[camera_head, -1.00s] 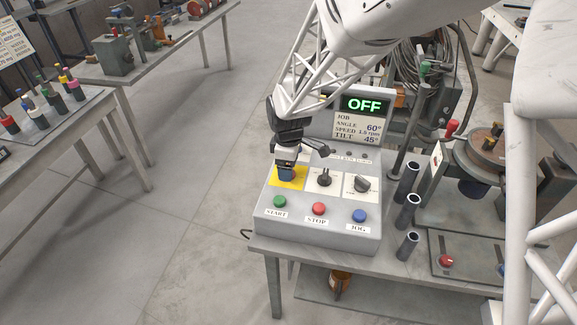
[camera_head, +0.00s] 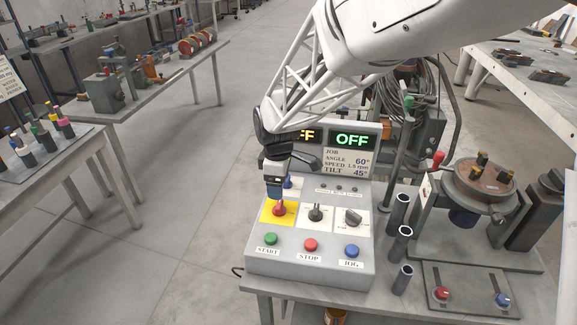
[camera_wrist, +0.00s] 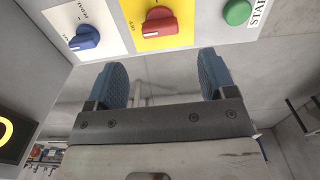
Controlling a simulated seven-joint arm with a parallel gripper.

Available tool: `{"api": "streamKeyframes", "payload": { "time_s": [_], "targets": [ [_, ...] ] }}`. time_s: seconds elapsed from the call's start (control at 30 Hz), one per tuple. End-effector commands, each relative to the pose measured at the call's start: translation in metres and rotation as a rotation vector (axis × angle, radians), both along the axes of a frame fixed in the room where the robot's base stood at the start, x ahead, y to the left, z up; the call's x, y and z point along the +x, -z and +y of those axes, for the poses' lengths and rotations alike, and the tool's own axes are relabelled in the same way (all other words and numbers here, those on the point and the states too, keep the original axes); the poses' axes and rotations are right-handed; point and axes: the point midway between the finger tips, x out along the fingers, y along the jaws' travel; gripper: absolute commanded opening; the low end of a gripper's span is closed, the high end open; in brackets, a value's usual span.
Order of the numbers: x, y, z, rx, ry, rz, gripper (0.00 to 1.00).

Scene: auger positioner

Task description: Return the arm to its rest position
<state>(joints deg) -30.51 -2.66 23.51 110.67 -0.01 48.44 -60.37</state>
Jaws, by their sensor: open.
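My gripper (camera_head: 274,188) is in front of the left part of the grey control box (camera_head: 312,268) in the head view. Its two blue fingers are spread with nothing between them in the wrist view (camera_wrist: 163,80). The red knob (camera_head: 279,208) on the yellow plate sits just below the fingers in the head view and beyond them in the wrist view (camera_wrist: 160,22). The fingers look apart from it. A blue knob (camera_wrist: 85,38) is beside it, partly hidden by the gripper in the head view. My white lattice arm covers part of the left display.
The box has green (camera_head: 270,239), red (camera_head: 310,245) and blue (camera_head: 351,251) buttons. The right display (camera_head: 351,139) reads OFF. Several dark tubes (camera_head: 399,212) and a round turntable (camera_head: 486,180) stand to the right. Open floor (camera_head: 190,200) lies left of the box.

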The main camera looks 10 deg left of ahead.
Motion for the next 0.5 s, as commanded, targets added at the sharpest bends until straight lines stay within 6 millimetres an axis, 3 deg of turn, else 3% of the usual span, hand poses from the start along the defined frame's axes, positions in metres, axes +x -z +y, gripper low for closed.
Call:
{"api": "streamKeyframes", "payload": {
  "time_s": [0.27,0.5],
  "targets": [
    [-0.003,-0.009,-0.014,0.003,0.046,-0.007,0.77],
    [-0.017,-0.04,-0.063,0.017,0.215,-0.029,0.77]
  ]
}}
